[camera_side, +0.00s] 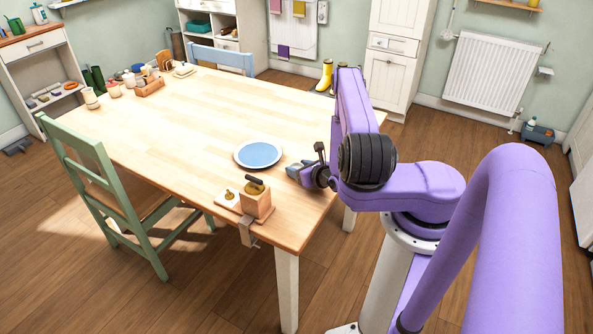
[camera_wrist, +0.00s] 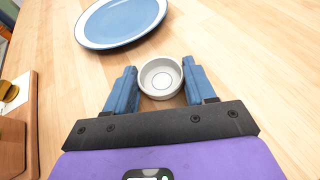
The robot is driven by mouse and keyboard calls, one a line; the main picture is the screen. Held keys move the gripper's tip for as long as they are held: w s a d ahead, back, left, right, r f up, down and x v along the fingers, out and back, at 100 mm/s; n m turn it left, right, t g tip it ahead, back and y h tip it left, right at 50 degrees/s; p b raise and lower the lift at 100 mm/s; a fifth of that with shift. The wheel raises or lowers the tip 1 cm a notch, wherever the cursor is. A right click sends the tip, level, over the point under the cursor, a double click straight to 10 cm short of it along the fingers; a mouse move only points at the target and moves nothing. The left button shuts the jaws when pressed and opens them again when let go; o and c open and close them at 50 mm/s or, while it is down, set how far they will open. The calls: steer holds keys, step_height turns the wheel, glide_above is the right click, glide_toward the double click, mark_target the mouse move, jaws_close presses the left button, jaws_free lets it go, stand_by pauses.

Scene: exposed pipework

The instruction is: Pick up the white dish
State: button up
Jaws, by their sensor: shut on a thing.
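The white dish (camera_wrist: 161,78) is a small round bowl, upright between the two blue fingers of my gripper (camera_wrist: 159,82) in the wrist view. The fingers are shut on its left and right sides. In the side view my gripper (camera_side: 300,170) is low over the near right part of the table, just right of the blue plate. I cannot make out the dish there, and I cannot tell whether it touches the tabletop.
A blue plate with a white rim (camera_side: 258,155) lies close by, ahead of the dish. A wooden block device on a board (camera_side: 256,200) is clamped at the table's near edge. Jars and a wooden caddy (camera_side: 149,87) stand at the far left. The table's middle is clear.

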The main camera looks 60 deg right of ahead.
steer(key=shift+r, duration=0.1)
steer(key=shift+r, duration=0.4)
step_height(320, 180, up, 2)
steer(key=s+a+r, duration=0.4)
steer(key=s+r, duration=0.4)
steer(key=shift+s+a+r, duration=0.15)
steer(key=shift+s+a, duration=0.2)
steer(key=shift+a, duration=0.05)
steer(key=shift+v, duration=2)
